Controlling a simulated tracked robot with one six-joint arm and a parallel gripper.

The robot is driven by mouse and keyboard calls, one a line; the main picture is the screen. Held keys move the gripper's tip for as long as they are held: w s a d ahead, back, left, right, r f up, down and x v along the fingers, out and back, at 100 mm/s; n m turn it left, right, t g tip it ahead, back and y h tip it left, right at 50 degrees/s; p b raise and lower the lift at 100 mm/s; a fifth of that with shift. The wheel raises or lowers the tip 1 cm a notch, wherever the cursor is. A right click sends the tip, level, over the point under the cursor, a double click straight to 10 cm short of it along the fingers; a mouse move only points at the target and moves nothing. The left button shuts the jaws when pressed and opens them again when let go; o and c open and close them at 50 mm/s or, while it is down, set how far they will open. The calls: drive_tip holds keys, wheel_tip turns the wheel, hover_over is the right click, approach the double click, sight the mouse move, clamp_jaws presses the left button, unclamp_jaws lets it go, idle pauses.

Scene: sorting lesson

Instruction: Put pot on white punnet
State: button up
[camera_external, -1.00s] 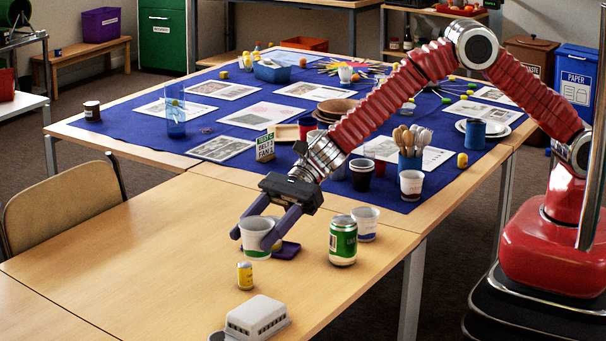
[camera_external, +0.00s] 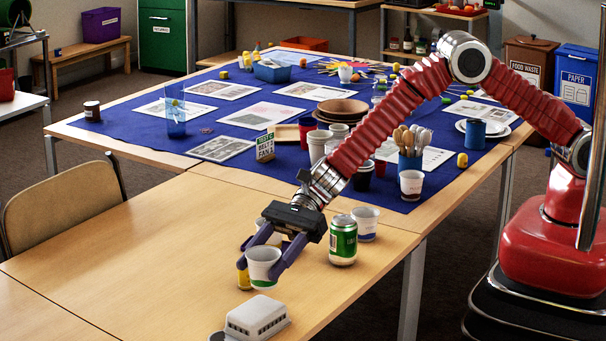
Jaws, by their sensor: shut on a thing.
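My gripper (camera_external: 266,262) is shut on a white pot (camera_external: 262,268) with a green band near its bottom. The pot is upright between the two purple fingers and looks held above the table. The white punnet (camera_external: 257,318) lies on the wooden table at the front, with its slotted side showing and its flat face up. It looks upside down. The pot is behind the punnet in the picture and apart from it.
A small yellow can (camera_external: 243,276) stands just left of the pot, partly hidden by it. A green can (camera_external: 343,241) and a white cup (camera_external: 366,223) stand to the right. The wooden table (camera_external: 130,255) is clear at left. A blue cloth with many items lies behind.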

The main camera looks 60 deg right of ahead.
sight(264, 279)
drive_tip(key=shift+f, duration=0.25)
drive_tip(key=shift+f, duration=0.1)
drive_tip(key=shift+f, duration=1.75)
drive_tip(key=shift+f, duration=0.1)
drive_tip(key=o, duration=1)
drive_tip(key=v, duration=1.2)
